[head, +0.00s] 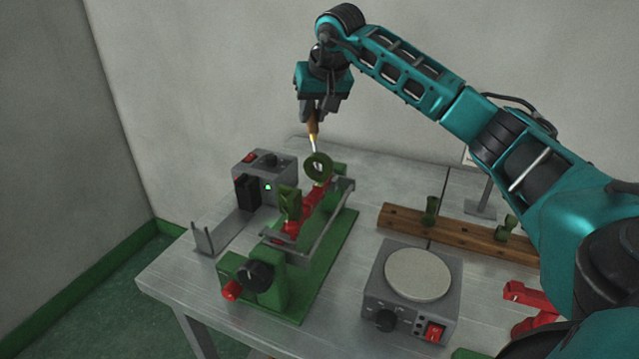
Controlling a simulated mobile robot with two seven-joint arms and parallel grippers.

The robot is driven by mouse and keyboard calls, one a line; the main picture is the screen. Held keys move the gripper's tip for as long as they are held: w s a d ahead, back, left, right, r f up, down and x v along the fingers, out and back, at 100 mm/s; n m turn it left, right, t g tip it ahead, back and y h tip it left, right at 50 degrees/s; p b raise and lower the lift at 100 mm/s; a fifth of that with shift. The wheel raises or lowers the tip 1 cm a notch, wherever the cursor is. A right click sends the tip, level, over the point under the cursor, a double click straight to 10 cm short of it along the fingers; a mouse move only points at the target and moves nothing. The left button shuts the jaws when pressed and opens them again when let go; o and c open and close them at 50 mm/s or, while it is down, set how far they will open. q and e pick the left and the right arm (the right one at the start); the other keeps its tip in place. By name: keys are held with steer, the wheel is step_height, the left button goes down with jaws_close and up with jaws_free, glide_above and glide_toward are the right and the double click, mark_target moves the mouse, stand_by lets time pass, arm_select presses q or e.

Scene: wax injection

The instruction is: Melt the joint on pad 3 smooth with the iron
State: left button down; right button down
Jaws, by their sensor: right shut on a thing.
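My right gripper (316,112) is shut on the iron (313,130), by its brown handle. The iron points down, and its thin tip ends at or just above a green wax ring (318,166); I cannot tell whether they touch. The ring stands at the far end of a red bar (309,208) held in a green fixture (321,267). A second green wax piece (289,202) stands nearer along the bar. Pad numbers are not readable, and the joint under the ring is too small to judge. My left gripper is not in view.
A round-topped hotplate (418,275) is at the front right. A wooden rack (465,235) holds green pieces behind it. A red object (530,297) lies far right.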

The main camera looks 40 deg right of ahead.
steer(key=shift+w+d+r+p, duration=0.1)
steer(key=shift+w+r+p, duration=0.15)
steer(key=shift+r+p, duration=0.35)
steer(key=shift+w+d+r+p, duration=0.1)
steer(key=shift+w+r+p, duration=0.2)
steer(key=shift+r, duration=0.55)
steer(key=shift+w+d+r, duration=0.2)
steer(key=shift+w+r, duration=0.1)
steer(key=shift+r, duration=0.3)
steer(key=shift+w+d+r, duration=0.15)
steer(key=shift+w+r, duration=0.1)
steer(key=shift+r, duration=0.3)
steer(key=shift+r, duration=2)
